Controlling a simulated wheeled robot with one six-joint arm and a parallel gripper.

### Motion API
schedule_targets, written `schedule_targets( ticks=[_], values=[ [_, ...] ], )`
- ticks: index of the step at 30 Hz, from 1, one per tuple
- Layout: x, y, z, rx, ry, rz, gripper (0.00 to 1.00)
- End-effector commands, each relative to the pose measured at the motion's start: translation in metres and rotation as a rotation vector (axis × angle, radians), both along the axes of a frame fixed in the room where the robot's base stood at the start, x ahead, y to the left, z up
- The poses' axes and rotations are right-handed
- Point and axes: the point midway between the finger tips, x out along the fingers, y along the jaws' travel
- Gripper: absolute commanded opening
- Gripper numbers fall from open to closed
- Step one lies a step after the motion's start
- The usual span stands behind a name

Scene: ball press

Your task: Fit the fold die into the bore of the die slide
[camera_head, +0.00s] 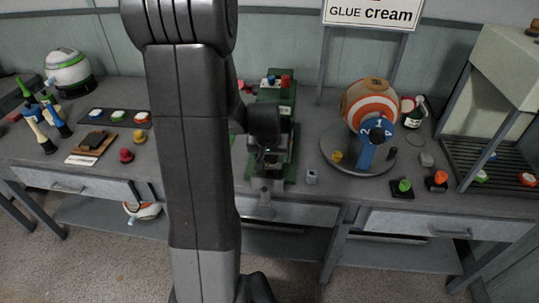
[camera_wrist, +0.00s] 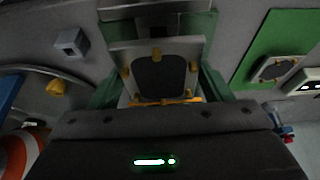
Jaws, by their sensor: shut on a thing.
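The die slide (camera_wrist: 125,60) is in the upper middle of the wrist view, a pale metal plate with a dark rounded-square bore (camera_wrist: 160,76) and small yellow pieces around it. It sits within the green press (camera_head: 286,143), seen in the head view right of my arm. My gripper (camera_head: 266,158) is low at the front of the press, shut on a piece that I take to be the fold die. In the wrist view my dark gripper housing fills the bottom, hiding the fingertips and most of that piece. I cannot tell whether it touches the slide.
A small grey block (camera_head: 311,177) stands right of the press. Further right is a round grey base (camera_head: 340,167) with an orange-and-white striped drum (camera_head: 357,104) and a blue arm. A green mat (camera_wrist: 262,40) with a small metal plate lies on the press's other side.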

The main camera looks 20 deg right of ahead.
Motion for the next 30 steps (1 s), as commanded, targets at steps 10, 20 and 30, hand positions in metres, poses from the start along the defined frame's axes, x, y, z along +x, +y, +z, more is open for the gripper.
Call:
schedule_targets(
  ticks=[10, 20, 30],
  values=[
    [0.0, 0.0, -0.038, 0.0, 0.0, 0.0, 0.43],
    [0.0, 0.0, -0.043, -0.001, -0.001, 0.0, 0.43],
    [0.0, 0.0, -0.043, -0.001, -0.001, 0.0, 0.43]
  ],
)
